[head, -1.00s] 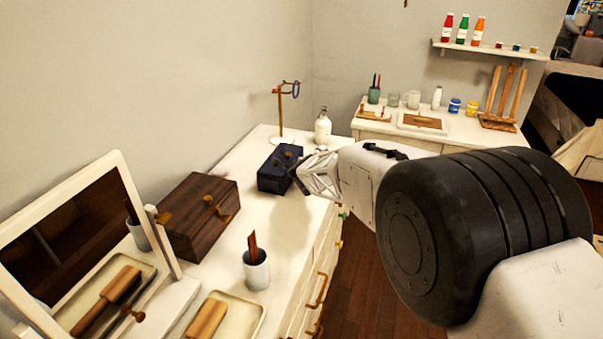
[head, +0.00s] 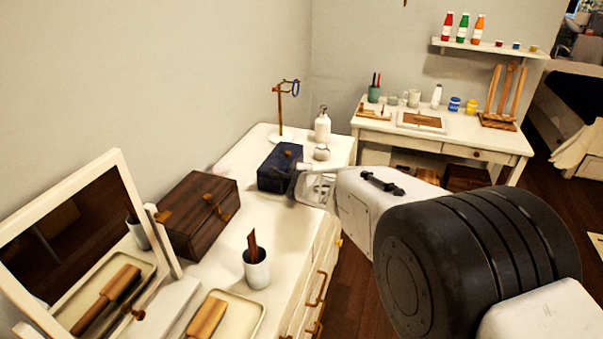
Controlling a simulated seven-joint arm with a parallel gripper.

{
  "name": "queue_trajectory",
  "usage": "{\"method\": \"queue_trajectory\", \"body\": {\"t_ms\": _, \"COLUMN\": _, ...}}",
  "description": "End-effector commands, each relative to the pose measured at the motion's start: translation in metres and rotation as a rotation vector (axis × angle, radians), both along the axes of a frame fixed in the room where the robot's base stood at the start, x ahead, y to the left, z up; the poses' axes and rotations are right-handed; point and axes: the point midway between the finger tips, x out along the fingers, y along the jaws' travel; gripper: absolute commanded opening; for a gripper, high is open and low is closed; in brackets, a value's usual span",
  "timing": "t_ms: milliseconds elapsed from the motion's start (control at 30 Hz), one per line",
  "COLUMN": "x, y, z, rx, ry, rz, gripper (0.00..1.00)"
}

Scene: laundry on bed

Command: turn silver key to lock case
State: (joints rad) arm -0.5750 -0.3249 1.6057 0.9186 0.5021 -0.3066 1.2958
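A small dark blue case (head: 279,168) sits closed on the white dresser top, near its far end. A silver key cannot be made out; the front of the case is partly hidden by my gripper. My gripper (head: 300,181) is at the right front side of the case, with its fingertips close to or touching it. The fingers are small and blurred, so I cannot tell whether they are open or shut, or whether they hold anything.
A brown wooden box (head: 198,215), a cup (head: 257,270) with a brown item, and a mirror (head: 75,250) stand nearer on the dresser. A jewelry stand (head: 281,115), a white bottle (head: 322,125) and a small round jar (head: 321,152) stand behind the case.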

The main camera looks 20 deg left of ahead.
Motion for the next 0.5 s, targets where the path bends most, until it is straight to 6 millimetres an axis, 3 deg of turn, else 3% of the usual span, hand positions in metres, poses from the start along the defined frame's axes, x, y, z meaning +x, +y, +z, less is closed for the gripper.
{"method": "queue_trajectory", "body": {"t_ms": 300, "x": -0.0023, "y": 0.0006, "z": -0.0050, "rx": -0.003, "ry": 0.002, "rz": 0.002, "gripper": 0.00}}
{"method": "queue_trajectory", "body": {"t_ms": 333, "x": -0.0023, "y": 0.0006, "z": -0.0050, "rx": -0.003, "ry": 0.002, "rz": 0.002, "gripper": 0.12}}
{"method": "queue_trajectory", "body": {"t_ms": 500, "x": -0.0016, "y": 0.0006, "z": -0.0033, "rx": -0.003, "ry": 0.000, "rz": 0.002, "gripper": 0.33}}
